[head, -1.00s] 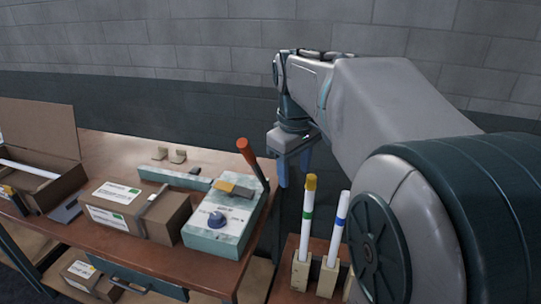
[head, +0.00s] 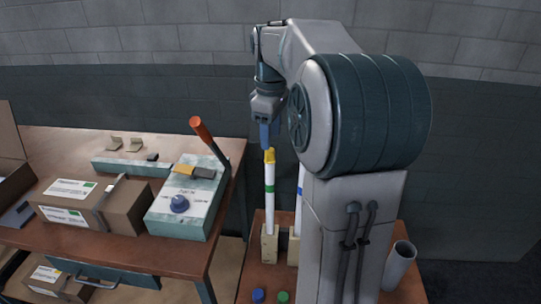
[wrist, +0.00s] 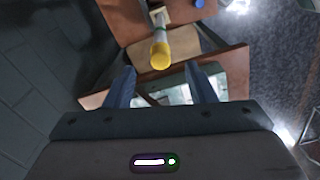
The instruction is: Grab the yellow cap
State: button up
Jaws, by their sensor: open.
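The yellow cap (head: 269,155) sits on top of an upright white tube (head: 269,177) with a green band. The tube stands in a wooden block holder (head: 269,243). In the wrist view the yellow cap (wrist: 160,54) is beyond the fingertips, centred between them and a little above in the picture. My gripper (head: 265,135) points down, just above and slightly left of the cap in the head view. In the wrist view my gripper (wrist: 160,75) has its two blue fingers spread apart with nothing between them.
A second white tube (head: 299,187) with a blue band stands close right of the first, partly hidden by my arm. Blue (head: 258,295) and green (head: 283,296) caps lie in front. A teal machine (head: 185,205) with an orange-handled lever and a cardboard box (head: 95,205) stand on the left table.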

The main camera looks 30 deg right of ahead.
aim_at(270, 155)
jog(key=f, duration=0.5)
jog(key=shift+a+f, duration=0.2)
jog(key=shift+f, duration=0.1)
jog(key=c, duration=1)
